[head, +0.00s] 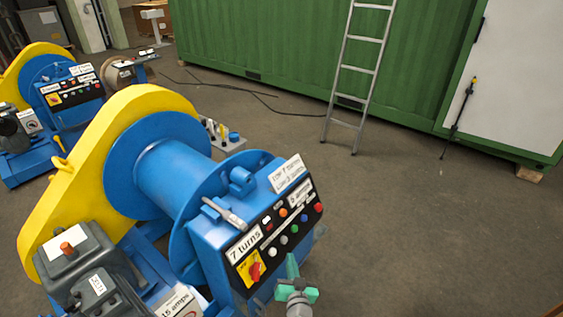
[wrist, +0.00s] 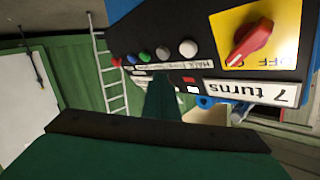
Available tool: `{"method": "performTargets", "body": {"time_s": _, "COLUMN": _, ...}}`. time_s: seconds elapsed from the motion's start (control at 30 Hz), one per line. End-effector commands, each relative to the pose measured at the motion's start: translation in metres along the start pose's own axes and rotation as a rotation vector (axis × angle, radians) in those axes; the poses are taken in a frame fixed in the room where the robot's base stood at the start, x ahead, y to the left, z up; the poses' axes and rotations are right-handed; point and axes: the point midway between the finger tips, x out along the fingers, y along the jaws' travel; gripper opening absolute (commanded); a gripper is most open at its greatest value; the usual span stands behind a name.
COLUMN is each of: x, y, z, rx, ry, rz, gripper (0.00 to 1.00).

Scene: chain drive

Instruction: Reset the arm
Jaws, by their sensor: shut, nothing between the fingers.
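My gripper (head: 292,270), with green fingers, shows at the bottom of the head view, just below and right of the control panel's lower edge. It is shut and empty. In the wrist view, its green finger (wrist: 168,100) points up toward the panel, which appears upside down. The black control panel (head: 287,221) sits on the front of a blue winch and carries several coloured buttons and a "7 turns" label. Its red rotary switch on a yellow plate (head: 251,268) is close by in the wrist view (wrist: 252,38). I cannot tell whether the gripper touches the panel.
The blue winch drum (head: 175,175) with its yellow guard (head: 60,205) fills the left. A second winch (head: 50,90) stands behind. A ladder (head: 359,75) leans on a green container (head: 260,45). The floor (head: 430,230) at right is clear.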

Motion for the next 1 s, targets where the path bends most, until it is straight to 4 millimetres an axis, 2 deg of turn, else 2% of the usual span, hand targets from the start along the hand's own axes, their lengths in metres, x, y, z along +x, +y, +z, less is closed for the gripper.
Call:
{"method": "performTargets", "body": {"time_s": 0.17, "x": -0.014, "y": 0.001, "z": 0.011, "rx": -0.005, "ry": -0.007, "rz": 0.013, "gripper": 0.00}}
{"method": "performTargets", "body": {"time_s": 0.27, "x": -0.040, "y": 0.002, "z": 0.029, "rx": -0.012, "ry": -0.014, "rz": 0.037, "gripper": 0.00}}
{"method": "performTargets", "body": {"time_s": 0.4, "x": -0.091, "y": 0.004, "z": 0.054, "rx": -0.032, "ry": -0.023, "rz": 0.080, "gripper": 0.00}}
{"method": "performTargets", "body": {"time_s": 0.6, "x": -0.168, "y": -0.002, "z": 0.078, "rx": -0.070, "ry": -0.032, "rz": 0.128, "gripper": 0.00}}
{"method": "performTargets", "body": {"time_s": 0.83, "x": -0.255, "y": -0.013, "z": 0.084, "rx": -0.120, "ry": -0.036, "rz": 0.165, "gripper": 0.00}}
{"method": "performTargets", "body": {"time_s": 1.0, "x": -0.316, "y": -0.025, "z": 0.076, "rx": -0.160, "ry": -0.036, "rz": 0.179, "gripper": 0.00}}
